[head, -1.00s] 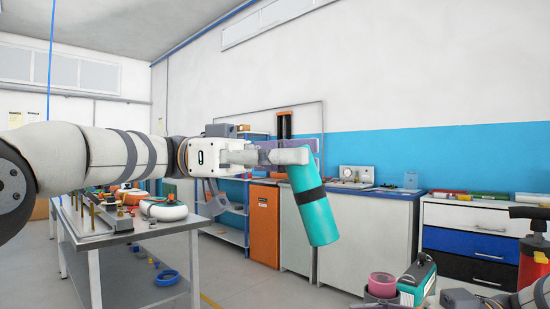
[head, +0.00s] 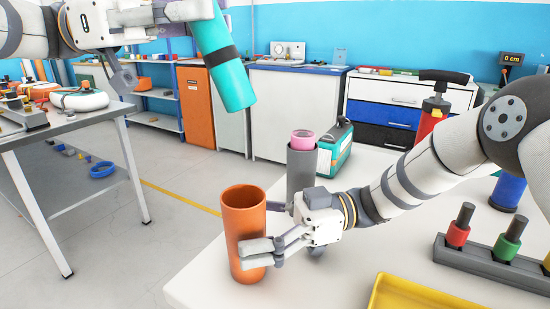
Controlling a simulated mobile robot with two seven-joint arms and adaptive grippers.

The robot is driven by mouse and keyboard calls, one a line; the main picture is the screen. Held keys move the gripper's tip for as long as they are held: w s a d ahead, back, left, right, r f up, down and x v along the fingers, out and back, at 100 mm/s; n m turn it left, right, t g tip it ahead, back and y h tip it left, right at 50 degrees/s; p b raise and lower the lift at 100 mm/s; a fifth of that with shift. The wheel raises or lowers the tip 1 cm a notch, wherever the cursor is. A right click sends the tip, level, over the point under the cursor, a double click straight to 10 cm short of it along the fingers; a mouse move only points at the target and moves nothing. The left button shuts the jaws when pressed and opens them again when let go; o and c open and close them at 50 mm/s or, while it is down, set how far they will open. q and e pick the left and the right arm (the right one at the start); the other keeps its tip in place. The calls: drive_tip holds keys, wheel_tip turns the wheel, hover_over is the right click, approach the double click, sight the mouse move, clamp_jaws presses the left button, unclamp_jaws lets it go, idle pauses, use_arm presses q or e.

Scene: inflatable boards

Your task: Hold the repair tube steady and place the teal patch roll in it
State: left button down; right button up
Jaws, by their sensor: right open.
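The teal patch roll (head: 229,75), with a dark band, hangs tilted in the air at the upper left. My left gripper (head: 205,10) is shut on its upper end, partly cut off by the top edge. The orange repair tube (head: 245,207) stands upright, mouth up, near the left edge of the white table. My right gripper (head: 261,232) is at the tube's right side, with open fingers reaching across its front. The rear finger is partly hidden, and I cannot tell whether the fingers touch the tube. The roll is above the tube and apart from it.
A dark grey tube with a pink roll (head: 303,140) stands behind my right gripper on the white table (head: 215,285). A teal case (head: 337,152), a red pump (head: 432,115), a rack of coloured handles (head: 490,262) and a yellow tray (head: 420,295) are around my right arm.

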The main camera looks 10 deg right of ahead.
drive_tip(key=shift+a, duration=0.25)
drive_tip(key=shift+c, duration=0.3)
drive_tip(key=c, duration=1.2)
use_arm(q)
wheel_tip(320, 180, down, 13)
idle(0.4)
drive_tip(key=c, duration=1.1)
unclamp_jaws()
